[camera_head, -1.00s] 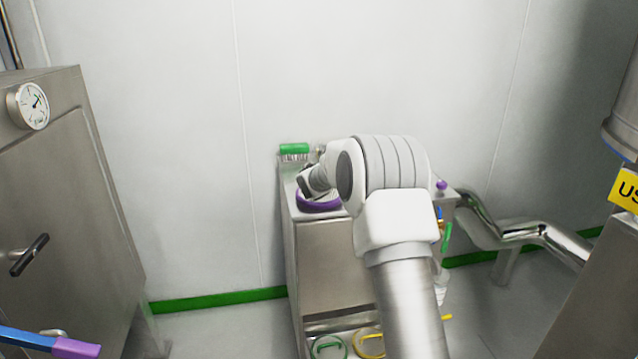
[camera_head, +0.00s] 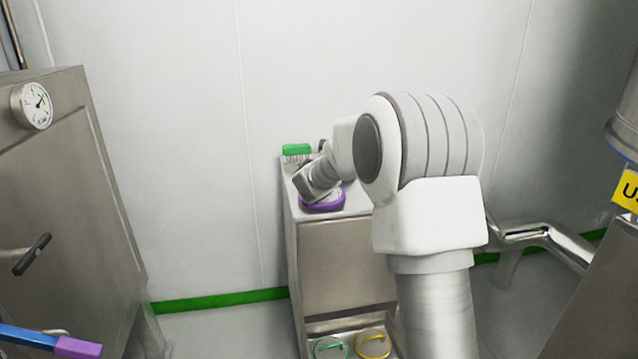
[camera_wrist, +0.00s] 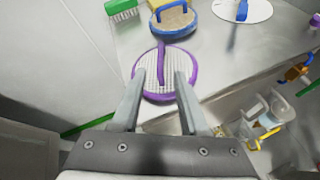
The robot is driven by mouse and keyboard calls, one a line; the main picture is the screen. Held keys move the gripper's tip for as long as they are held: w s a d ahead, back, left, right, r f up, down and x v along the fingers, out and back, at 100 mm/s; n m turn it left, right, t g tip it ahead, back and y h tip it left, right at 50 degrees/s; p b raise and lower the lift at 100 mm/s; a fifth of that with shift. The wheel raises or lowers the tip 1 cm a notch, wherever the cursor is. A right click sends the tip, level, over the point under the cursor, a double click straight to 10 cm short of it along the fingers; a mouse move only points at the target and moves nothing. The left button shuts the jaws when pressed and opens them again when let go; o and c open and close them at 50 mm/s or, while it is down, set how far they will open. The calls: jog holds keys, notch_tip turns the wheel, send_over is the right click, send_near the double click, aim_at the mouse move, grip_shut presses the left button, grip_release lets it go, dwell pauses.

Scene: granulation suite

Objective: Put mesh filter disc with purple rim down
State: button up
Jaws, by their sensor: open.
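The mesh filter disc with purple rim (camera_wrist: 186,62) lies flat on the steel cabinet top (camera_wrist: 225,68), near its front edge, in the wrist view. Its purple handle strip runs up across the mesh. In the head view its purple rim (camera_head: 322,204) shows below my wrist. My gripper (camera_wrist: 160,82) is open, with its two fingers apart over the near part of the disc. Whether a finger touches the disc, I cannot tell. In the head view my arm hides the right part of the cabinet top, and the fingertips cannot be made out.
A green brush (camera_wrist: 122,8) and a blue-rimmed disc (camera_wrist: 176,22) lie behind the purple one. A white disc with a blue handle (camera_wrist: 243,10) is at the back right. Coloured tools (camera_wrist: 268,118) hang at the cabinet's side. A wall (camera_head: 190,120) stands behind.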

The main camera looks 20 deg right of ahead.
jog(key=shift+v, duration=1.5)
jog(key=s+d+r+m+g+h, duration=0.2)
jog(key=s+r+m, duration=0.2)
jog(key=s+m, duration=0.55)
jog(key=s+d+r+m+g+h, duration=0.15)
jog(key=s+r+m, duration=0.45)
jog(key=s, duration=0.6)
jog(key=s+a+f+m+g+y, duration=0.1)
jog(key=s+a+f+m+y, duration=0.1)
jog(key=s, duration=0.5)
jog(key=s+a+f+m+g+y, duration=0.1)
jog(key=s+a+f+m+y, duration=0.1)
jog(key=s+m, duration=0.5)
jog(key=s+a+f+m+g+y, duration=0.1)
jog(key=s+a+f+m+y, duration=0.2)
jog(key=s, duration=0.4)
jog(key=a+m, duration=0.1)
jog(key=a, duration=0.1)
jog(key=shift+s+a, duration=0.35)
jog(key=shift+s, duration=0.05)
jog(key=shift+f+m, duration=0.1)
jog(key=shift+m, duration=0.15)
